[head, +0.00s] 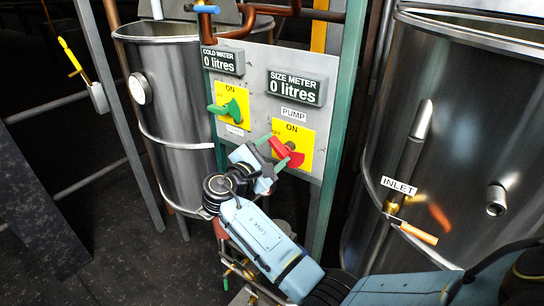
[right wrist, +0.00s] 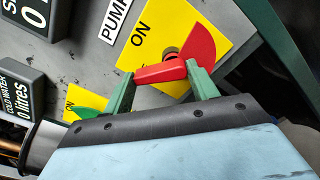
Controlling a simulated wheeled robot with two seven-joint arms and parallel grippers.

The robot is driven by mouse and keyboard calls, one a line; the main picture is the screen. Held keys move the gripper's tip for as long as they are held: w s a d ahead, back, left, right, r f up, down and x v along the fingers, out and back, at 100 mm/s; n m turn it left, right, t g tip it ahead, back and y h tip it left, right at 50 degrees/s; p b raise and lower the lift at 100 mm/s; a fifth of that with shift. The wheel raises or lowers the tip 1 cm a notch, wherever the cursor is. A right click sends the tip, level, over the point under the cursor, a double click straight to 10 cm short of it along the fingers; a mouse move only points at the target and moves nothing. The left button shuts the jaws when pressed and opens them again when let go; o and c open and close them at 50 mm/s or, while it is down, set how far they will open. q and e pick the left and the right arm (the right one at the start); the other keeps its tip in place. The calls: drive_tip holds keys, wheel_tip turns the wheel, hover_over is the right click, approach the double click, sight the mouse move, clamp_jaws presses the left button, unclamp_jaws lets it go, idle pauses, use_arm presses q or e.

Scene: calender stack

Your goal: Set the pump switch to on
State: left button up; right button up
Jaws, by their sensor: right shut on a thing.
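The pump switch is a red handle (head: 291,153) on a yellow plate (head: 304,137) marked ON at its top, under the PUMP label. In the head view the handle lies slanted, its left end higher than its right, and does not point straight up at ON. My right gripper (head: 271,154) comes up from below and is shut on the handle. In the right wrist view the green fingers of the gripper (right wrist: 161,86) are on either side of the red handle (right wrist: 165,72). My left gripper is not in view.
A green switch (head: 226,110) on another yellow plate sits to the left, under the COLD WATER display (head: 222,61). The SIZE METER display (head: 296,88) reads 0 litres. Steel tanks stand left (head: 175,100) and right (head: 480,140). A green post (head: 340,130) borders the panel.

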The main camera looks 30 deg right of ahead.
drive_tip(key=m+b, duration=0.2)
drive_tip(key=m, duration=0.1)
drive_tip(key=m+b, duration=0.1)
drive_tip(key=shift+s+d+m, duration=0.1)
drive_tip(key=shift+s+m, duration=0.2)
drive_tip(key=shift+m, duration=0.1)
drive_tip(key=shift+s+d+r+m+b, duration=0.1)
drive_tip(key=shift+s+r+m+b, duration=0.05)
drive_tip(key=shift+m+b, duration=0.95)
drive_tip(key=shift+s+r+m+b, duration=0.15)
drive_tip(key=shift+m+b, duration=0.65)
drive_tip(key=shift+m, duration=0.5)
drive_tip(key=o, duration=1)
drive_tip(key=b+v, duration=0.2)
drive_tip(key=v, duration=1.1)
drive_tip(key=shift+a, duration=0.2)
